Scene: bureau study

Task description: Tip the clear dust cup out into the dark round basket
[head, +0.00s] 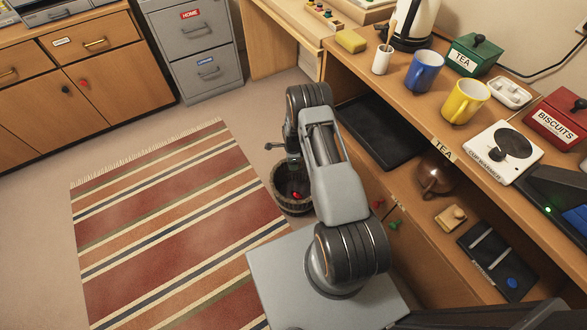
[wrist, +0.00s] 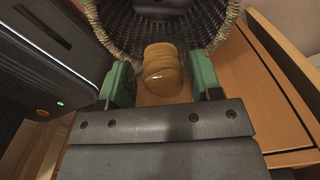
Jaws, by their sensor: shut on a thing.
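The dark round basket (head: 293,207) stands on the floor between the striped rug and the wooden counter, partly behind my arm. A small red thing shows inside it. In the wrist view its woven wall (wrist: 222,28) fills the top, with the opening facing the camera. My gripper (wrist: 161,80) has green fingers closed on the sides of a see-through, amber-tinted cup (wrist: 164,66), which I take for the clear dust cup. The cup overlaps the basket's near rim in the picture; whether it touches is unclear. Its contents cannot be made out. In the head view my arm hides the cup.
The striped rug (head: 160,225) lies open on the left. The wooden counter (head: 415,115) with mugs, tins and a kettle runs along the right, with a dark tray (head: 380,133) on its lower shelf. A grey filing cabinet (head: 195,50) stands at the back.

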